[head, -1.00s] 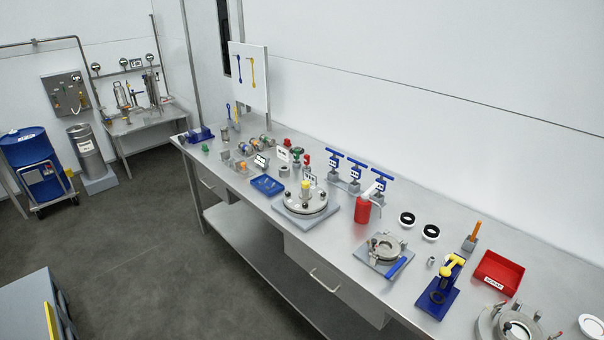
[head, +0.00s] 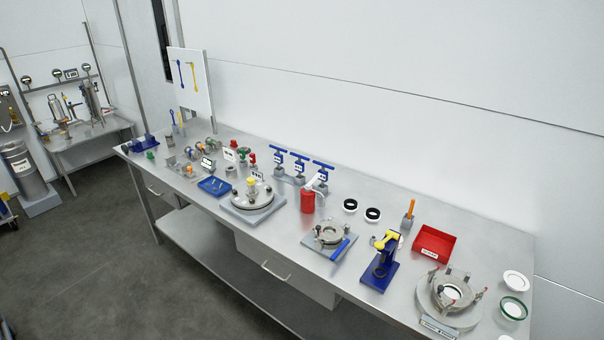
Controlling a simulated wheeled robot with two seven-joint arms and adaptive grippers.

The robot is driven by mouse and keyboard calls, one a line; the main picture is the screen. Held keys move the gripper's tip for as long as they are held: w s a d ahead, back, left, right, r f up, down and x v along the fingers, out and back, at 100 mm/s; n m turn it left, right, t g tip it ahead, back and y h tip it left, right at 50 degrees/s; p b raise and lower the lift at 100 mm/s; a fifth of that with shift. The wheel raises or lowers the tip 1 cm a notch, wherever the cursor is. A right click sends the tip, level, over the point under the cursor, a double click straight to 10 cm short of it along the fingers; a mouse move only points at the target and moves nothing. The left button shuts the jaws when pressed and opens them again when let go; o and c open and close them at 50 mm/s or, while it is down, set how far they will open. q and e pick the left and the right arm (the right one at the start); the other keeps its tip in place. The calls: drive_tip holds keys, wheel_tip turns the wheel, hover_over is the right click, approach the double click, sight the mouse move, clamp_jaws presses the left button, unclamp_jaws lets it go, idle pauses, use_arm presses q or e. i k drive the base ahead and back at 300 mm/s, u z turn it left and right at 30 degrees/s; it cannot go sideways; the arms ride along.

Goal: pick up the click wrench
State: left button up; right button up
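Neither of my grippers is in view. At the far left end of the steel bench (head: 215,215), a white board (head: 190,85) carries a blue wrench shape and a yellow wrench shape. A blue bar or handle (head: 340,250) lies at the front of a grey plate with a round clamped flange (head: 331,236).
The bench holds a blue tray (head: 214,187), a round lidded fixture (head: 252,196), a red bottle (head: 308,201), a blue press with a yellow lever (head: 380,265), a red bin (head: 434,244) and a clamped ring fixture (head: 450,292). Open floor (head: 110,260) lies at the left front.

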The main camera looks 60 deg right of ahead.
sight(299, 166)
drive_tip(key=k, duration=0.7)
drive_tip(key=z, duration=1.6)
drive_tip(key=i, duration=0.5)
drive_tip(key=u, duration=0.05)
